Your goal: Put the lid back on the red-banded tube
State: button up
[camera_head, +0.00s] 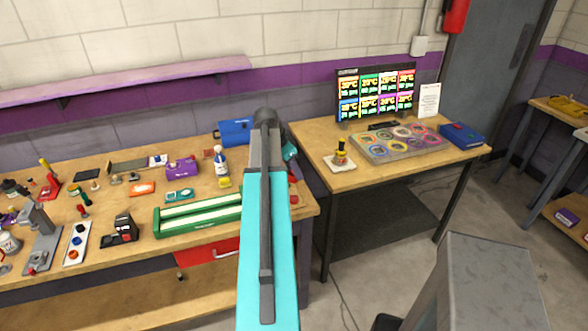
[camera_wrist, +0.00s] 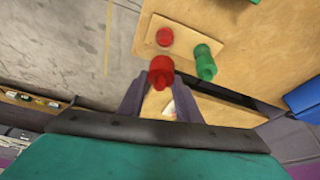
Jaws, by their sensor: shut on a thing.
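My gripper (camera_wrist: 161,84) is shut on a red cylindrical piece (camera_wrist: 161,68) in the wrist view. Whether this piece is the lid or part of the red-banded tube I cannot tell. Just beyond it, a small round red piece (camera_wrist: 165,37) sits on a tan plate (camera_wrist: 183,30). A green cylinder (camera_wrist: 204,62) stands on or at the right edge of that plate. The held piece looks apart from both. In the head view my arm hides the gripper and most of this area; only bits of red show beside the arm at the workbench's right end.
The wooden workbench (camera_head: 140,262) holds a green tray (camera_head: 198,214), a blue box (camera_head: 236,132), a white bottle (camera_head: 220,160) and several small tools. Right of it, a second table (camera_head: 345,182) carries a monitor (camera_head: 375,93), a tray of coloured rings (camera_head: 398,144) and a blue case (camera_head: 464,136).

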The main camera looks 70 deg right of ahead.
aim_at(294, 181)
jog(key=shift+f+b, duration=1.3)
jog(key=shift+f, duration=1.4)
jog(key=shift+f+b, duration=0.15)
jog(key=shift+b, duration=0.15)
dwell(0.8)
jog(key=o, duration=1.6)
jog(key=shift+c, duration=0.2)
jog(key=shift+r+p, duration=1.75)
jog(key=shift+r, duration=1.75)
grip_shut()
